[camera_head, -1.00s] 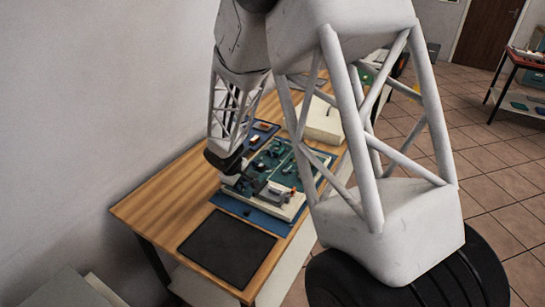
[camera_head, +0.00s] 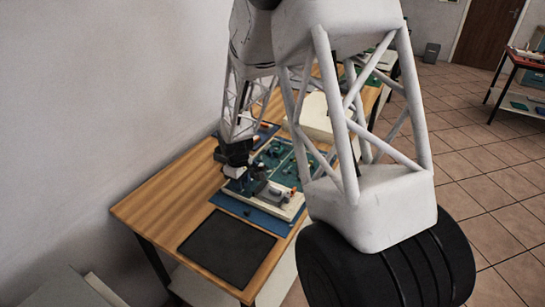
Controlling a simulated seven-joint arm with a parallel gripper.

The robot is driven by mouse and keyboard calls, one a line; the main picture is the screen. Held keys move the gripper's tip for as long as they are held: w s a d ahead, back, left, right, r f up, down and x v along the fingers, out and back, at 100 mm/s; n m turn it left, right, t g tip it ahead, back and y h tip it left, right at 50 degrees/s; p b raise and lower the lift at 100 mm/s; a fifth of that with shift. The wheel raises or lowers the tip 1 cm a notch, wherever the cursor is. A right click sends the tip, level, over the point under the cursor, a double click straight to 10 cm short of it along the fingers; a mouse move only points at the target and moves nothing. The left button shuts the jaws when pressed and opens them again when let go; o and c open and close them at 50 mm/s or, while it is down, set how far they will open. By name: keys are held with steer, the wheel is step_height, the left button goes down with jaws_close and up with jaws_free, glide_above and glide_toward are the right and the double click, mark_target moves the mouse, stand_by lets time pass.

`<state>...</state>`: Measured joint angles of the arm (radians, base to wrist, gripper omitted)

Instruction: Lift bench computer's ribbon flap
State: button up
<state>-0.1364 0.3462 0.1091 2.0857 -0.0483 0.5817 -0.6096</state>
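The bench computer (camera_head: 287,208) lies on a blue mat on the wooden workbench, a pale tray-like base with a green circuit board (camera_head: 280,160) and small dark parts on it. My gripper (camera_head: 236,172) is small in this view, low at the left edge of the bench computer and over its near left part. Its fingers are too small and dark to tell whether they are open or shut. The ribbon flap cannot be made out; my gripper or the grey parts near it may cover it.
A dark flat mat (camera_head: 228,247) lies at the near end of the bench (camera_head: 160,207). A cream box (camera_head: 315,115) stands behind the computer. A wall runs along the left. My own arm links block much of the middle. A red-topped table (camera_head: 525,56) stands far right.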

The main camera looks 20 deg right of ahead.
steer(key=shift+r, duration=0.95)
step_height(320, 180, up, 6)
steer(key=shift+r, duration=0.2)
steer(key=s+d+r+m, duration=0.2)
steer(key=s+d+r, duration=0.1)
steer(key=s+r, duration=0.5)
steer(key=s+d+r+m+t, duration=0.1)
steer(key=s+d+r+m, duration=0.1)
steer(key=s+r, duration=0.6)
steer(key=shift+s+d+m, duration=0.4)
steer(key=shift+s+d, duration=0.25)
steer(key=shift+s, duration=1.3)
